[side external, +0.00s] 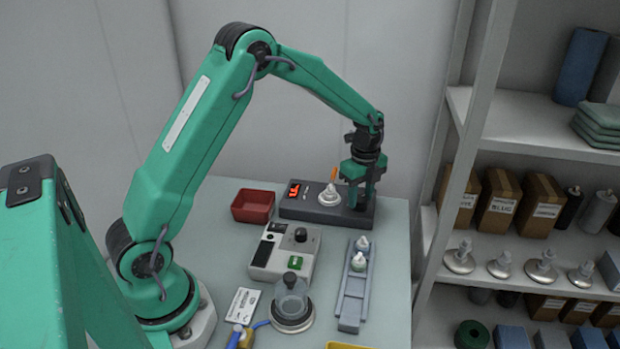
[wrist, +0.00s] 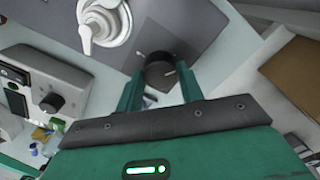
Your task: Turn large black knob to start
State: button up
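A large black knob (wrist: 158,73) sits on the dark grey box (side external: 300,207) with the red display. A pale mark shows on its top. My gripper (side external: 361,200) is over the right end of that box, and its fingers hide the knob in the side external view. In the wrist view, my gripper (wrist: 159,78) is open, one finger on each side of the knob. I cannot tell whether either finger touches it. A smaller black knob (side external: 301,234) is on the light grey control box (side external: 283,262); it also shows in the wrist view (wrist: 52,103).
A grey rail (side external: 353,296) with white parts and a clear jar (side external: 291,297) stand nearer. Shelving (side external: 520,250) rises at the right.

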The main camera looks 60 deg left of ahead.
jog(key=shift+n, duration=0.4)
jog(key=n, duration=0.9)
jog(key=shift+n, duration=0.4)
jog(key=n, duration=0.3)
jog(key=shift+r+n, duration=0.1)
jog(key=shift+n, duration=0.3)
jog(key=n, duration=1)
jog(key=shift+n, duration=0.3)
jog(key=o, duration=1)
